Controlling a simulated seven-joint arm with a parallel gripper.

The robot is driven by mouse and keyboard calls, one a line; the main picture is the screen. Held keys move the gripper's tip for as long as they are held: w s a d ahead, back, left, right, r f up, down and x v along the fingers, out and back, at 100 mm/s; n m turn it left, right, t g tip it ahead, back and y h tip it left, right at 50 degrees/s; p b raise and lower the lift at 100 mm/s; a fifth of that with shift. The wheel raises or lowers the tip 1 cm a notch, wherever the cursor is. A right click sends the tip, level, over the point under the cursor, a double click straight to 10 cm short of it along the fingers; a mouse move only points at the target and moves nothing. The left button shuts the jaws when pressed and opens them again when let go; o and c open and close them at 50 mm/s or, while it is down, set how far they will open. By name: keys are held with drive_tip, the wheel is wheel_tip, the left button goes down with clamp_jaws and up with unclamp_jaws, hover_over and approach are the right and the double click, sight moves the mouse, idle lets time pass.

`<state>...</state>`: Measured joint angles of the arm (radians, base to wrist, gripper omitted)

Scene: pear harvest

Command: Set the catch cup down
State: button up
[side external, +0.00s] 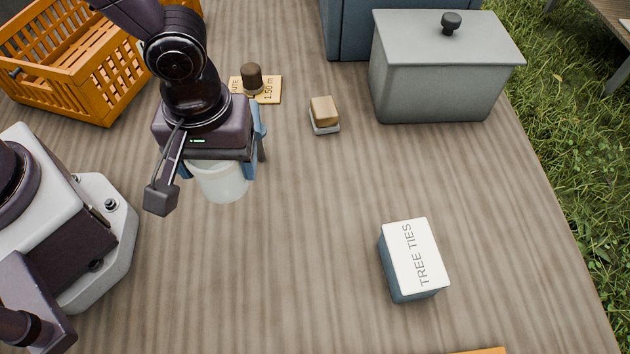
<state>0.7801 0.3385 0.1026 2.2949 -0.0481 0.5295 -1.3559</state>
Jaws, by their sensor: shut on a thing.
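The catch cup (222,184) is a pale, translucent white cup at the left of the middle in the side external view. It is upright under my gripper (218,165). My gripper is shut on it, with blue fingers on its left and right sides. The gripper body hides the cup's upper part. The cup's lower edge shows over the wooden table (290,240). I cannot tell whether its base touches the wood.
An orange crate (105,112) stands at the back left. Behind my gripper lie a yellow price card with a dark knob (252,76) and a small tan block (324,110). A grey lidded bin (435,90) is back right. A tree ties box (412,262) stands front right. The middle is clear.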

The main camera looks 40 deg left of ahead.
drive_tip(key=shift+n, duration=0.4)
drive_tip(key=w+d+f, duration=0.2)
drive_tip(key=w+d, duration=0.1)
drive_tip(key=w, duration=0.2)
drive_tip(key=w+d+f, duration=0.3)
drive_tip(key=w+d, duration=0.1)
drive_tip(key=w, duration=0.2)
drive_tip(key=w+d+f, duration=0.2)
drive_tip(key=w+d, duration=0.2)
drive_tip(key=w, duration=0.2)
drive_tip(key=shift+w+f, duration=0.1)
drive_tip(key=shift+f, duration=0.2)
drive_tip(key=shift+w+d+f, duration=0.25)
drive_tip(key=shift+w+f, duration=0.05)
drive_tip(key=shift+f, duration=0.15)
drive_tip(key=shift+w+d+f, duration=0.1)
drive_tip(key=shift+f, duration=1.5)
drive_tip(key=shift+f, duration=0.2)
drive_tip(key=o, duration=0.9)
